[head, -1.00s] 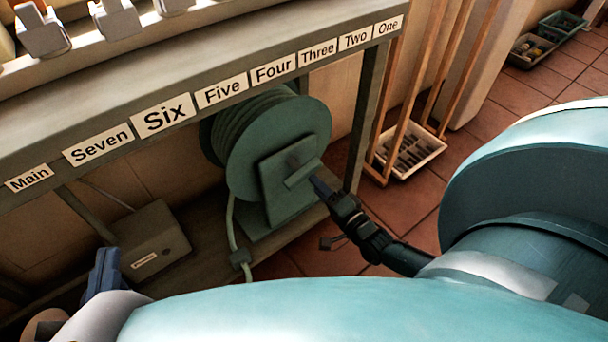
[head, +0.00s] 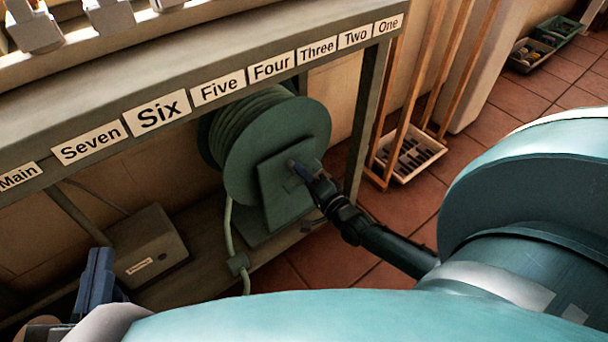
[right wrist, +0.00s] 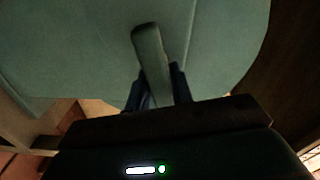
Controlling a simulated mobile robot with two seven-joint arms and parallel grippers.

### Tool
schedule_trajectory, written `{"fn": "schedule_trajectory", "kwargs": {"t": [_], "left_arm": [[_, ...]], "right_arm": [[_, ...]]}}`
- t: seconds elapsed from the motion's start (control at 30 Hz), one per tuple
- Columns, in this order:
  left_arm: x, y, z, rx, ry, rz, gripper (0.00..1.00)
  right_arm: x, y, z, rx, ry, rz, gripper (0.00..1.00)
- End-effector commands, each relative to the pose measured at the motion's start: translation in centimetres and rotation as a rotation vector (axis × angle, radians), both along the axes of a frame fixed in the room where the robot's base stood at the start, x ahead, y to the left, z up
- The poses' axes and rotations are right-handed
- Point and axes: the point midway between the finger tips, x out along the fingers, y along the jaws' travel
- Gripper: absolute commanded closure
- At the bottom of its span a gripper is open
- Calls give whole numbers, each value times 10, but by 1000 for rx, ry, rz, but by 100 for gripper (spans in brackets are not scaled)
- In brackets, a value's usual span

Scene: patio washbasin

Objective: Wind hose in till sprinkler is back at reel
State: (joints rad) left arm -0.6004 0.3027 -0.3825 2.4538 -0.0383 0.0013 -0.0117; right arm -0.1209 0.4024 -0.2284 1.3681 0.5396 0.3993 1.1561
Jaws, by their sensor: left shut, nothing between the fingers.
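The green hose reel (head: 255,150) stands under the bench, with hose wound on its drum. My right gripper (head: 297,168) is at the reel's front plate and covers most of the crank there. In the right wrist view the crank handle (right wrist: 148,45) stands between the two fingers, which close on its sides. My left gripper (head: 98,275) is shut and empty at the lower left, away from the reel. I cannot make out a sprinkler.
The bench edge carries labels from Main to One, with Six (head: 162,112) largest. A grey box (head: 145,247) sits on the lower shelf left of the reel. A white tray (head: 410,158) and wooden poles stand right of the bench leg.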

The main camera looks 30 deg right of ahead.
Motion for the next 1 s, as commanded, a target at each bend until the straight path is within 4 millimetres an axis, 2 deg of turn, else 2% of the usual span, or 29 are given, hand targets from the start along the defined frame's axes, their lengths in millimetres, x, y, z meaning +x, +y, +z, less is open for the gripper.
{"fn": "schedule_trajectory", "kwargs": {"t": [0.03,0.27,0.73,1.0], "left_arm": [[0,0,0,1,-1,-1,100],[0,0,1,0,-3,-1,100],[0,0,1,0,-3,-1,100],[0,0,-1,-2,-1,-1,100]], "right_arm": [[0,0,0,0,0,0,82],[0,0,0,0,0,0,100],[0,0,0,18,1,0,100],[0,0,-1,139,11,1,100]]}}
